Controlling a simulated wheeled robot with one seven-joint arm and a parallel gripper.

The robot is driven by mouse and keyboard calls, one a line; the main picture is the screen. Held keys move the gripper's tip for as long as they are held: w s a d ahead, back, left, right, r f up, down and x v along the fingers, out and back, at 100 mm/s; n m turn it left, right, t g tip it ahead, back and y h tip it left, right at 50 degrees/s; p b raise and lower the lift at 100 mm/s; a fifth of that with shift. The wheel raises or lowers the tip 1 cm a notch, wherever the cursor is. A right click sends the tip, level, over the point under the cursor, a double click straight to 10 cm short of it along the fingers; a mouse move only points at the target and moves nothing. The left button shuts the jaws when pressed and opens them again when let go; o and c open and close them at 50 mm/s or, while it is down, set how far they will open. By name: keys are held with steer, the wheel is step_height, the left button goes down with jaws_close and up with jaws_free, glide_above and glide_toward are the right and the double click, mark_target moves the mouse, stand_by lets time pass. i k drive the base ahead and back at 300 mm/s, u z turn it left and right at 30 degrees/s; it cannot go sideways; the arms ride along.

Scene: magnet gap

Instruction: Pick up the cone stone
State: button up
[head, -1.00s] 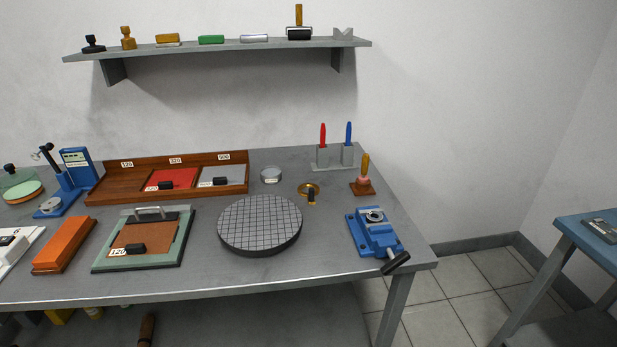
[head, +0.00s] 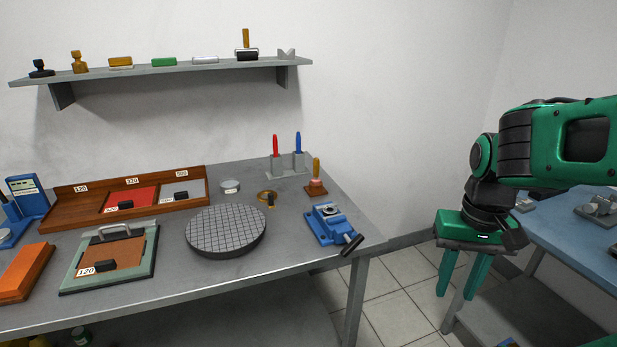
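A blue vise (head: 325,226) with a black handle stands in front of the block. A holder with a red and a blue handle (head: 298,142) is behind it. A round gridded plate (head: 226,230) is to the left. A blue table (head: 572,235) stands at the right behind my arm.

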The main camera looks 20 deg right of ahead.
mark_target(315, 180)
steer(key=u, duration=0.1)
steer(key=i, duration=1)
steer(key=z, duration=0.05)
